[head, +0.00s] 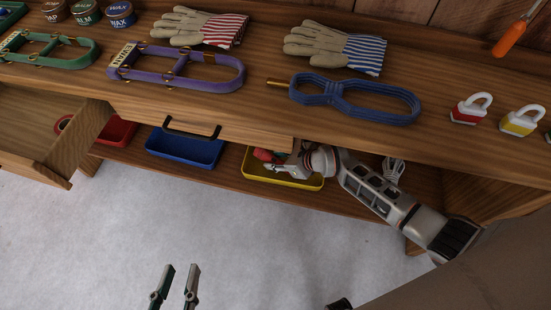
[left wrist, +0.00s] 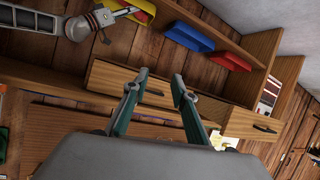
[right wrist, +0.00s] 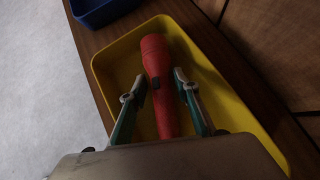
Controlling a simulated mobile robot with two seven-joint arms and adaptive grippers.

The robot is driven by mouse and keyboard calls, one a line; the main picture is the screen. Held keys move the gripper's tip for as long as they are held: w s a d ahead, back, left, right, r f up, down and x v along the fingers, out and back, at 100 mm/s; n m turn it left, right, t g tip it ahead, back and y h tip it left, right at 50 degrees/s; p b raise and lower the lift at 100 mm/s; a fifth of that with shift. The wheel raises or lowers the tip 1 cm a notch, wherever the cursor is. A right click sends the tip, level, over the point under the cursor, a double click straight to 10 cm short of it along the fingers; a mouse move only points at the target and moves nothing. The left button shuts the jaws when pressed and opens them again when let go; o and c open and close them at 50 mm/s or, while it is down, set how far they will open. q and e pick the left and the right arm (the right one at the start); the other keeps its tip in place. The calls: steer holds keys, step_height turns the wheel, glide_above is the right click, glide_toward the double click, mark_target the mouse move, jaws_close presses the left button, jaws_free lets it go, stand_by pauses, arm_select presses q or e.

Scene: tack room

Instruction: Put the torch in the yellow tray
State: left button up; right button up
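The red torch (right wrist: 157,70) lies lengthwise inside the yellow tray (right wrist: 110,62) in the right wrist view, its head toward the far end. My right gripper (right wrist: 159,76) is open, with one finger on each side of the torch. Its tail is hidden behind the gripper body. In the head view the torch's red head (head: 262,155) shows over the yellow tray (head: 285,181), beside my right gripper (head: 277,169). My left gripper (head: 180,268) is open and empty above the floor, away from the bench; its fingers also show in the left wrist view (left wrist: 159,78).
The tray stands on the lower shelf, under the bench top, beside a blue tray (head: 185,150) and a red tray (head: 115,130). A drawer (head: 50,135) is pulled out at left. Halters, gloves and padlocks lie on the bench top (head: 265,110). The floor in front is clear.

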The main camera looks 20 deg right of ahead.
mark_target(273, 156)
arm_select(q)
steer(key=shift+s+f, duration=0.1)
arm_select(e)
steer(key=shift+r, duration=0.1)
